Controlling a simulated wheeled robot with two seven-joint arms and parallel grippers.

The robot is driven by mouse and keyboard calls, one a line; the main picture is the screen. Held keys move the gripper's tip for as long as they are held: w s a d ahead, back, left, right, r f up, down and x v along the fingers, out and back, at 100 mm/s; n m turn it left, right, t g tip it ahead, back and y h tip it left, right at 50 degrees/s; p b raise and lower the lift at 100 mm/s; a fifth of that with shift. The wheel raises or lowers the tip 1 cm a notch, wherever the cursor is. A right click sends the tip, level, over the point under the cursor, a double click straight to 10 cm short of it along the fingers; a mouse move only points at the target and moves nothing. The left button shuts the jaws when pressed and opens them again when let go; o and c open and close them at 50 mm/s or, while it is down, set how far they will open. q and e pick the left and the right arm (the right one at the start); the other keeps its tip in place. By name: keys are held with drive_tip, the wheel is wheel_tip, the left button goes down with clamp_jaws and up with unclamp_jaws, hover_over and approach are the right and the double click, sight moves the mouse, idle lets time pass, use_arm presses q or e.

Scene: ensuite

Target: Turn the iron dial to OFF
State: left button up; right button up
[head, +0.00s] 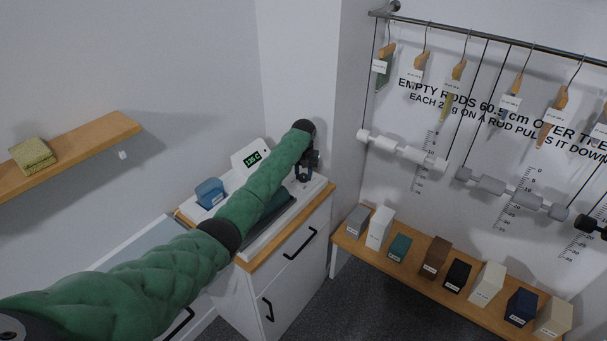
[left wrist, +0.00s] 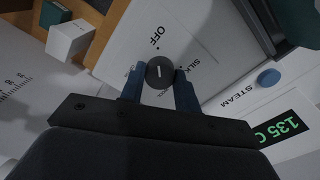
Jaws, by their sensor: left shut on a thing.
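The iron dial (left wrist: 160,72) is a small dark round knob with a short white mark, on a white panel in the left wrist view. The labels OFF, SILK and a partly hidden third one stand around it. The white mark runs nearly along the picture's vertical; I cannot tell which label it points to. My left gripper (left wrist: 158,92) has its two blue fingers on either side of the dial and is shut on it. In the head view my left gripper (head: 307,172) is at the cabinet's back right, and my arm hides the dial. My right gripper is not in view.
A green-lit display (left wrist: 282,128) reads 135 C, beside a blue STEAM button (left wrist: 268,77). A bench (head: 400,268) with several blocks is to the right, below hanging rods. A shelf (head: 90,150) is at left.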

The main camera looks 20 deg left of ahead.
sight(303, 176)
use_arm(q)
drive_tip(key=shift+r, duration=0.1)
drive_tip(key=o, duration=1)
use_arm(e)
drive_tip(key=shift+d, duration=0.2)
use_arm(q)
drive_tip(key=shift+r+b, duration=0.45)
wheel_tip(303, 176, up, 4)
drive_tip(key=shift+f+b, duration=0.15)
drive_tip(key=shift+b, duration=0.85)
drive_tip(key=shift+r+b, duration=0.45)
drive_tip(key=shift+r, duration=1.1)
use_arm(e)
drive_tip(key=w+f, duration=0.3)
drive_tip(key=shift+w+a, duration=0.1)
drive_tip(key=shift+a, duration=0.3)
